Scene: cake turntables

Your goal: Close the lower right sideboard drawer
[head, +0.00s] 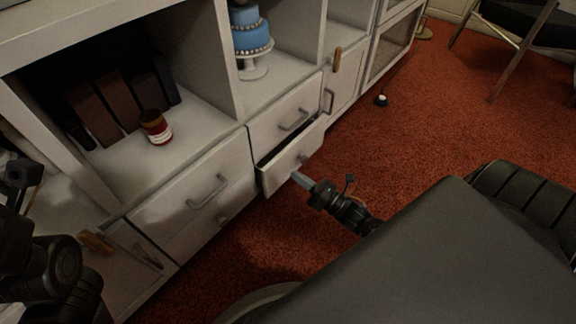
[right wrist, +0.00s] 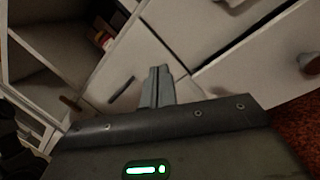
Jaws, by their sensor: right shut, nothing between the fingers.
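The lower right sideboard drawer (head: 282,176) is pulled partly out, with a dark gap along its top edge. Its front has a small round knob (head: 303,159). In the right wrist view the drawer front (right wrist: 265,75) lies at the right, with the knob (right wrist: 310,62) at the edge. My right gripper (head: 297,177) is shut and empty, its fingertips close to the lower part of the drawer front; I cannot tell whether they touch. Its closed fingers (right wrist: 157,84) show in the right wrist view. Black parts of my left arm show at the left, but no left fingers.
The upper right drawer (head: 284,118) above looks shut, as does the wide drawer (head: 200,196) to the left. A red jar (head: 155,127), dark books (head: 105,105) and a blue cake (head: 249,30) on a stand sit on shelves. Red carpet (head: 430,115) lies open to the right.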

